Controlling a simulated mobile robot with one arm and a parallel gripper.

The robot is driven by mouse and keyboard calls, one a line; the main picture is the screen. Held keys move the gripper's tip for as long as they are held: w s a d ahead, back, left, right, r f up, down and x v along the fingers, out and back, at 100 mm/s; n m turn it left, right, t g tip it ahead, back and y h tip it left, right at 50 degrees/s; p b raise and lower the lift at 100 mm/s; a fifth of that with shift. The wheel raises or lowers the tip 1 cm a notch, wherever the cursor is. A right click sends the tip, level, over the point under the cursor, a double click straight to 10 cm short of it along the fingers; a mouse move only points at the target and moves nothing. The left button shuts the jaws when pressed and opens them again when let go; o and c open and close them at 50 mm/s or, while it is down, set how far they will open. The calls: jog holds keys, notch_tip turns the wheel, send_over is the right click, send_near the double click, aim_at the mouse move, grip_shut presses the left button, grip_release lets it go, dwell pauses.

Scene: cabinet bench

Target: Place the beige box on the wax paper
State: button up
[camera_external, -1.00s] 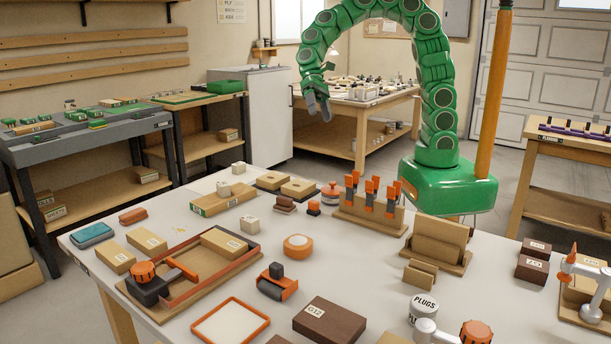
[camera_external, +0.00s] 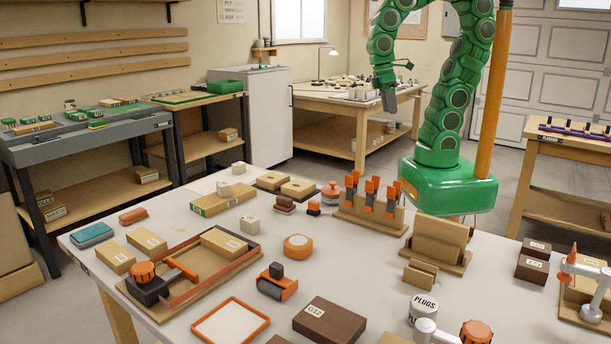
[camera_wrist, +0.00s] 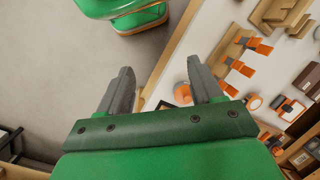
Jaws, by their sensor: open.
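Several beige boxes are on the white bench: two lie side by side at the left, a front one (camera_external: 117,257) and a rear one (camera_external: 147,240), and a labelled one (camera_external: 224,243) sits inside the red-framed clamp board. I cannot tell which one the task means. A flat white sheet (camera_external: 231,323) in an orange frame lies at the front; whether it is the wax paper is unclear. My gripper (camera_external: 389,98) hangs above and beyond the bench's back edge, far from the boxes. In the wrist view its two grey fingers (camera_wrist: 162,82) are apart with nothing between them.
A rack of orange-handled tools (camera_external: 368,208) and a wooden holder (camera_external: 438,240) stand near my base. An orange tape roll (camera_external: 298,246), a dark brown G12 box (camera_external: 329,321) and a PLUGS can (camera_external: 423,309) crowd the middle and front.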

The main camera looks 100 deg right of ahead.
jog(key=shift+n+h, duration=0.6)
jog(key=shift+h, duration=0.2)
jog(key=s+d, duration=0.2)
jog(key=s, duration=0.1)
jog(key=s+d, duration=0.1)
jog(key=shift+s+d+f, duration=0.1)
jog(key=shift+s, duration=0.3)
